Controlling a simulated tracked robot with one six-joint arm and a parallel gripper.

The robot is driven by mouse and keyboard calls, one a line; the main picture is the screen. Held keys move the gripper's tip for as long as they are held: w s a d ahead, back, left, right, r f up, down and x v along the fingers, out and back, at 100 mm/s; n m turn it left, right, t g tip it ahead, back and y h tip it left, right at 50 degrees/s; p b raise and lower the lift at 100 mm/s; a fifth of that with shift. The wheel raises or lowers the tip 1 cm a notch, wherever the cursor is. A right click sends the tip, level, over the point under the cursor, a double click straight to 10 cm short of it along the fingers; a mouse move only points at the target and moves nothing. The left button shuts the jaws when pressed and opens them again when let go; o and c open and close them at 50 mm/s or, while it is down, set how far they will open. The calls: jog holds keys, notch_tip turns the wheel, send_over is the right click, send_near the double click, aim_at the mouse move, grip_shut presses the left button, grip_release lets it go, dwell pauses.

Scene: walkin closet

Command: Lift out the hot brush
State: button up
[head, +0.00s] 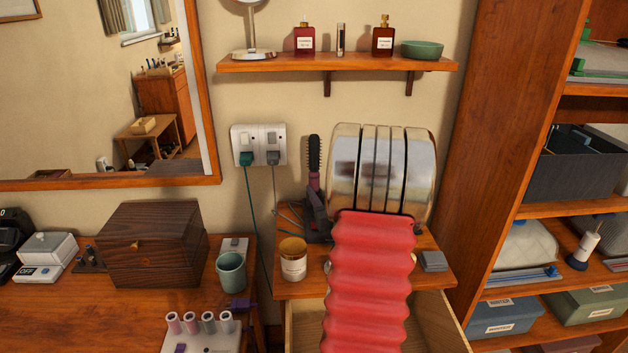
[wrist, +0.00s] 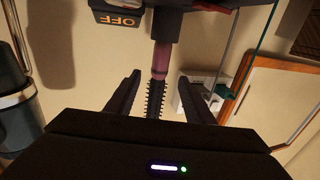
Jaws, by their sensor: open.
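The hot brush (head: 315,160) stands upright in a dark holder (head: 318,220) on the small wooden stand, its black bristled barrel up. In the wrist view, which is upside down, the brush (wrist: 156,97) hangs down the picture, with a purple part above the bristles and the dark holder (wrist: 168,22) at the top. My gripper (wrist: 160,76) is open and empty, with one finger on each side of the brush in the picture. I see no contact; whether the brush is between the fingers in depth is unclear. In the head view the gripper is hidden.
A cream jar (head: 293,262) stands left of my red-sleeved arm, and a small grey box (head: 433,261) to its right. Cords hang from the wall socket (head: 258,145) near the holder. A shelf (head: 340,64) with bottles is above. A dark box marked OFF (wrist: 120,15) is beside the holder.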

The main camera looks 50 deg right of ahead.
aim_at(316, 180)
jog(key=shift+x, duration=1.8)
jog(key=shift+x, duration=2.6)
jog(key=shift+f, duration=0.15)
jog(key=shift+c, duration=0.3)
grip_shut()
